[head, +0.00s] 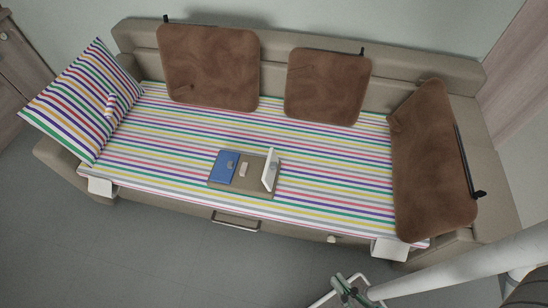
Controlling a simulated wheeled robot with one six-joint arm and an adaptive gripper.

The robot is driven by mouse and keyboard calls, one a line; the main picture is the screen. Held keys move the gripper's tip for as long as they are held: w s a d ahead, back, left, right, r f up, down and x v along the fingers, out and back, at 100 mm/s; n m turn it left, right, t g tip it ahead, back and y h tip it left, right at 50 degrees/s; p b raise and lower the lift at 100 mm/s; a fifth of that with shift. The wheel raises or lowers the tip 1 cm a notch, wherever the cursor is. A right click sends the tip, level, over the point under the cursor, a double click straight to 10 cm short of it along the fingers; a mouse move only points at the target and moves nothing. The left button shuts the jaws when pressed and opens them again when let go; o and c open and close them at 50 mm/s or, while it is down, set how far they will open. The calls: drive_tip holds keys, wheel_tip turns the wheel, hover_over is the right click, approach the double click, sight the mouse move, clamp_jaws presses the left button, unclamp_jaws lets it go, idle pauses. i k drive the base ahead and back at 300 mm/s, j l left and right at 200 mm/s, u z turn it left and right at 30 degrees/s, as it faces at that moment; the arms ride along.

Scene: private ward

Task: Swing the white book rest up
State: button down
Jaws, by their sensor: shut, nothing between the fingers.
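The white book rest (270,169) stands steeply on the right side of a brown tray (255,189) on the striped couch. It looks like a thin upright panel, seen nearly edge-on, leaning slightly. Whether a hinge or stay holds it is too small to tell. My gripper (345,288) is at the bottom of the head view, over the floor in front of the couch. It is shut and empty, well apart from the book rest.
A blue book or folder (224,167) and a small pale object (244,170) lie on the tray, left of the rest. Brown cushions (208,67) line the back and right of the couch. A striped pillow (80,100) leans at the left. Open floor (130,250) lies in front.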

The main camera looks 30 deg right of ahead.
sight(271, 169)
drive_tip(key=i+j+z, duration=0.2)
drive_tip(key=z, duration=0.15)
drive_tip(key=i+j+z, duration=0.1)
drive_tip(key=j+z, duration=0.3)
drive_tip(key=i+j+z, duration=0.1)
drive_tip(key=j, duration=0.4)
drive_tip(key=i+j+z, duration=0.15)
drive_tip(key=j, duration=0.4)
drive_tip(key=i+j+z, duration=0.1)
drive_tip(key=j, duration=0.45)
drive_tip(key=i+j+z, duration=0.1)
drive_tip(key=j, duration=0.45)
drive_tip(key=i+j, duration=0.1)
drive_tip(key=j, duration=0.35)
drive_tip(key=i+j, duration=0.1)
drive_tip(key=j, duration=0.4)
drive_tip(key=i+j, duration=0.1)
drive_tip(key=j, duration=0.35)
drive_tip(key=i+j, duration=0.1)
drive_tip(key=j, duration=0.4)
